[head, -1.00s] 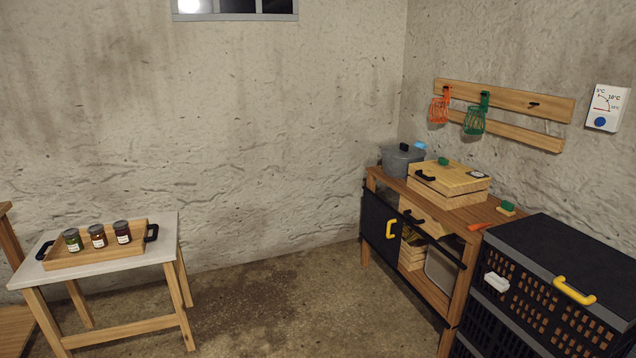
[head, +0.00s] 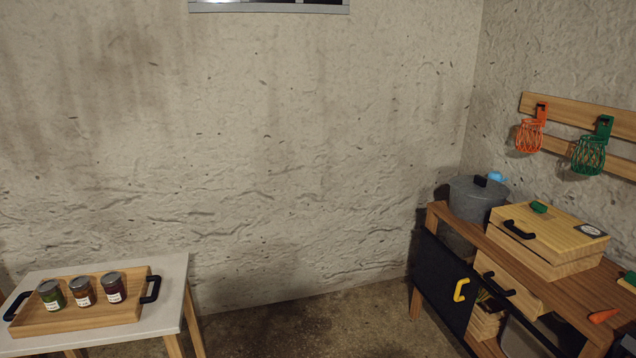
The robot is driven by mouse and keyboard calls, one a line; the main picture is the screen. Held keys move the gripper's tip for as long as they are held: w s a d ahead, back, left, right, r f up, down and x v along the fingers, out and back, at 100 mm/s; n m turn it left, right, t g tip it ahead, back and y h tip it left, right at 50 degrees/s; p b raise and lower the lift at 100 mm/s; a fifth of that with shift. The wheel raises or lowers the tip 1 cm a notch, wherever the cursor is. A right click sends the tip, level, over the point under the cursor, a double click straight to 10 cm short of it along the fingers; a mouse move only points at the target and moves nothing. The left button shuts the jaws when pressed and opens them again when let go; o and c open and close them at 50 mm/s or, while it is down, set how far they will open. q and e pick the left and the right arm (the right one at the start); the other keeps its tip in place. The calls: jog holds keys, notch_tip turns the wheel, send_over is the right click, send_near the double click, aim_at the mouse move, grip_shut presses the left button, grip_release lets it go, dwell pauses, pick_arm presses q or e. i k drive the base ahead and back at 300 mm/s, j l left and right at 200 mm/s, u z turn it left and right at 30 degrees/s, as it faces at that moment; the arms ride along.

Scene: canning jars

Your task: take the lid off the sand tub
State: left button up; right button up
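No thing in view is clearly marked as the sand tub, so I cannot tell which one it is. A wooden box (head: 540,262) with a closed wooden lid (head: 562,236) stands on the workbench at the right. Its lid has a black handle, a small green item and a round dark label on it. A grey pot (head: 472,206) with a dark lid knob stands on the bench to the left of the box. Neither of my grippers is in view.
The wooden workbench (head: 575,293) has a black door with a yellow handle (head: 460,290) and a drawer. A white table (head: 172,283) at left holds a wooden tray (head: 62,325) with three jars (head: 82,291). Bare floor (head: 330,322) lies between them.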

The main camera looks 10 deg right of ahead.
aim_at(476, 186)
jog(key=i+l+z, duration=0.15)
jog(key=i+z, duration=0.2)
jog(key=i, duration=0.25)
jog(key=i+z, duration=0.35)
jog(key=i, duration=0.2)
jog(key=i+j+z, duration=0.2)
jog(key=i+z, duration=0.2)
jog(key=i, duration=0.15)
jog(key=i+z, duration=0.45)
jog(key=i+j+z, duration=0.1)
jog(key=i+z, duration=0.4)
jog(key=i+j+z, duration=0.25)
jog(key=z, duration=0.2)
jog(key=i+j+z, duration=0.3)
jog(key=i+z, duration=0.2)
jog(key=i+j, duration=0.05)
